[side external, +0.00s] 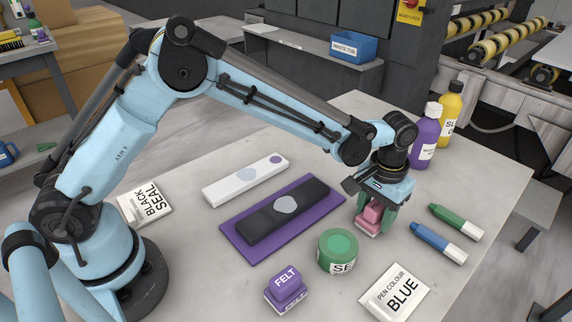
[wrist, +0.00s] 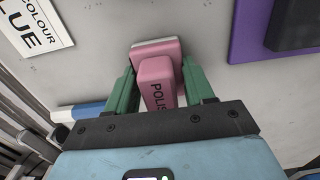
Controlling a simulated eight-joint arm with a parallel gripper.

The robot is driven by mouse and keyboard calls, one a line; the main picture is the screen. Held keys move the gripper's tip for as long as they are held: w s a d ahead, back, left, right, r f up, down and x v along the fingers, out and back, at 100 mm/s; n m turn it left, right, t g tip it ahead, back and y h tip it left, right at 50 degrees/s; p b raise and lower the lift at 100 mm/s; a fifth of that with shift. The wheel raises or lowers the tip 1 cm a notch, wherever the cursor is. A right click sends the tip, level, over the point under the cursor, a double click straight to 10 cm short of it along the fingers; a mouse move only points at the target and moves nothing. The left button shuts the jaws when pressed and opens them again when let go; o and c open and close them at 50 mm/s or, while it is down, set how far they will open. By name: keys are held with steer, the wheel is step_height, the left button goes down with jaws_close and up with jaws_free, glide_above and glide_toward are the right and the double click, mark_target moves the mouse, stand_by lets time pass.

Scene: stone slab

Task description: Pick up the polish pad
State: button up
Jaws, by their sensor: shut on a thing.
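The polish pad (wrist: 156,68) is a pink block with a narrower upper part lettered "POLIS" and a wider, paler-edged base. My gripper (wrist: 155,88) has its two green fingers closed on the pad's sides in the wrist view. In the side external view the pink pad (side external: 369,219) shows beneath my gripper (side external: 377,208), to the right of the dark bar on the purple mat. The pad's base is on or very close to the slab; I cannot tell whether it touches.
Near the pad are a purple mat (side external: 241,241), a green round tin (side external: 338,250), a purple felt pad (side external: 286,288), a blue pen (side external: 435,242), a green pen (side external: 452,221) and a "PEN COLOUR BLUE" card (side external: 398,293). Purple (side external: 426,138) and yellow (side external: 450,112) bottles stand behind.

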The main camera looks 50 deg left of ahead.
mark_target(379, 204)
steer(key=shift+r, duration=0.15)
steer(key=shift+c, duration=0.3)
step_height(379, 204, up, 4)
steer(key=shift+s+d+r, duration=0.1)
steer(key=shift+r, duration=0.05)
steer(key=s+d+r, duration=0.6)
steer(key=s, duration=0.3)
steer(key=shift+s+d+r, duration=0.15)
steer(key=shift+d+r, duration=0.1)
steer(key=shift+d, duration=0.05)
steer(key=o, duration=0.4)
steer(key=shift+c, duration=1.2)
steer(key=w+a, duration=0.1)
steer(key=a, duration=2)
steer(key=shift+d+f, duration=0.1)
steer(key=shift+f, duration=3)
